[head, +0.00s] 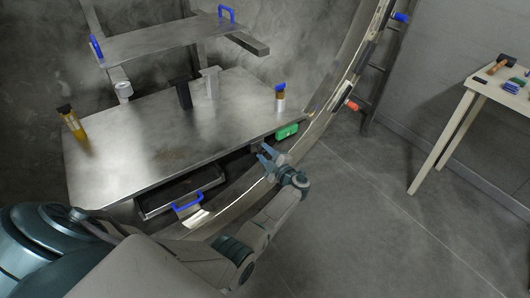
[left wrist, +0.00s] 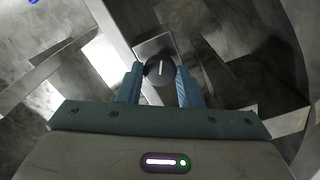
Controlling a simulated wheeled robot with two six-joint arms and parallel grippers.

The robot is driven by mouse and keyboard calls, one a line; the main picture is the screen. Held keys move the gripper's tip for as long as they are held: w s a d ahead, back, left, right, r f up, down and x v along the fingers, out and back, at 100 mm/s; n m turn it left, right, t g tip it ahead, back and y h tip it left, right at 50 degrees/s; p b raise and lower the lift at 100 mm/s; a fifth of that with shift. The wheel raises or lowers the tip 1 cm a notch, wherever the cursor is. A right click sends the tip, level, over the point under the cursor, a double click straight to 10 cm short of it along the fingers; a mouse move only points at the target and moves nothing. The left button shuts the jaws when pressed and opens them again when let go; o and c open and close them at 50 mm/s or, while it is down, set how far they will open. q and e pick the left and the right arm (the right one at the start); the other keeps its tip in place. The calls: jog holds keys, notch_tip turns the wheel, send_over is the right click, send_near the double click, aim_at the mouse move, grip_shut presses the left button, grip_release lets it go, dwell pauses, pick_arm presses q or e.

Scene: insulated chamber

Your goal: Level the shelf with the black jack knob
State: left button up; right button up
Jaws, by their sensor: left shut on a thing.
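The wide metal shelf (head: 185,132) spans the chamber and looks slanted in the head view; I cannot tell whether it is level. My left gripper (head: 265,154) is at its front edge, right of the drawer. In the left wrist view, the black knob (left wrist: 159,71) is round with a white mark pointing roughly up the picture. It sits in front of a pale square plate. The fingers of my left gripper (left wrist: 160,84) are shut on its two sides. In the head view the knob is hidden or too small to make out. My right gripper is not in view.
A drawer with a blue handle (head: 188,201) sits under the shelf. A green block (head: 287,131) is at the front edge. A yellow bottle (head: 72,124) and a blue-capped container (head: 280,103) stand on the shelf. A table (head: 474,90) with tools is at right; floor between is clear.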

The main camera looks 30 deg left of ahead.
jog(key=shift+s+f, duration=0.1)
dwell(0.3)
pick_arm(q)
jog(key=o, duration=1)
jog(key=shift+c, duration=0.2)
jog(key=b+v, duration=0.1)
jog(key=v, duration=0.9)
jog(key=shift+s+d, duration=0.2)
jog(key=shift+d, duration=0.15)
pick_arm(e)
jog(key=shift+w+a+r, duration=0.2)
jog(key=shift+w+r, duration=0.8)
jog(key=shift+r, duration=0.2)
pick_arm(q)
jog(key=shift+f, duration=0.1)
